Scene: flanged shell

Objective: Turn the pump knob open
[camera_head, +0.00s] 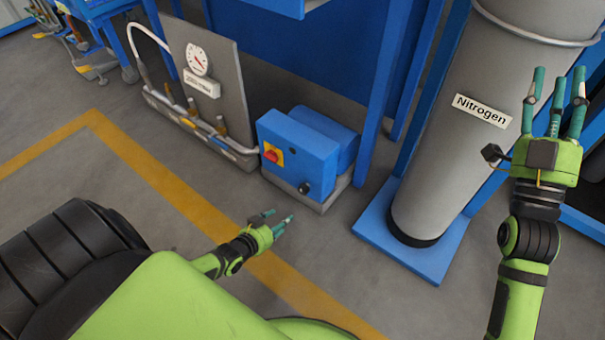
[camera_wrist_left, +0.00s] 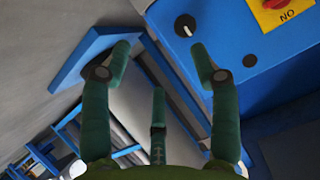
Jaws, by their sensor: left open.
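The pump is a blue box (camera_head: 292,150) on a low grey base. A small black knob (camera_head: 303,188) sits low on its front face. The left wrist view shows this black knob (camera_wrist_left: 185,26) with a white pointer line, near the upper right finger. A red switch (camera_head: 271,156) on a yellow plate is higher on the same face. My left gripper (camera_head: 281,219) is open and empty, in front of and below the pump face, apart from the knob. Its spread green fingers show in the left wrist view (camera_wrist_left: 160,72). My right gripper (camera_head: 558,88) is raised, open and empty.
A grey Nitrogen cylinder (camera_head: 440,130) stands on a blue base plate (camera_head: 375,225) right of the pump. A grey panel with a gauge (camera_head: 197,60) and piping stands left. Blue frame posts rise behind. The floor with a yellow line (camera_head: 150,180) before the pump is clear.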

